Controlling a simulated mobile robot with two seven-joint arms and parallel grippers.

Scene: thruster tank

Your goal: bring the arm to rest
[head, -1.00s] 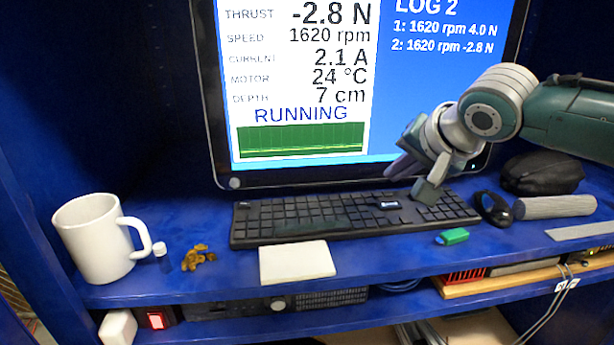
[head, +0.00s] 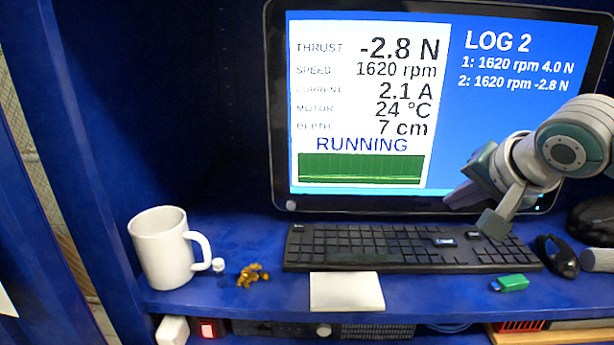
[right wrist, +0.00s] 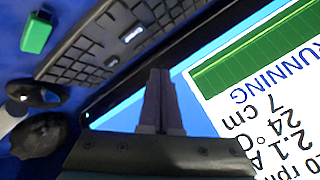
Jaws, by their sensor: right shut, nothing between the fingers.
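My right gripper (head: 468,204) hangs above the right part of the keyboard (head: 390,247), in front of the lower right of the monitor. In the right wrist view its two fingers (right wrist: 161,84) are together with nothing between them. That view shows the monitor screen (right wrist: 262,80) beyond the fingers and the keyboard (right wrist: 108,38) at the upper left. The fingers appear apart from the keys. My right arm (head: 572,145) comes in from the right edge. My left gripper is in no view.
A white mug (head: 163,248), a small vial (head: 219,266) and a brown object (head: 252,275) stand on the blue shelf at left. A white pad (head: 346,292) lies before the keyboard. A green stick (head: 510,283) and a mouse (head: 553,254) lie at right. The screen (head: 520,120) reads RUNNING.

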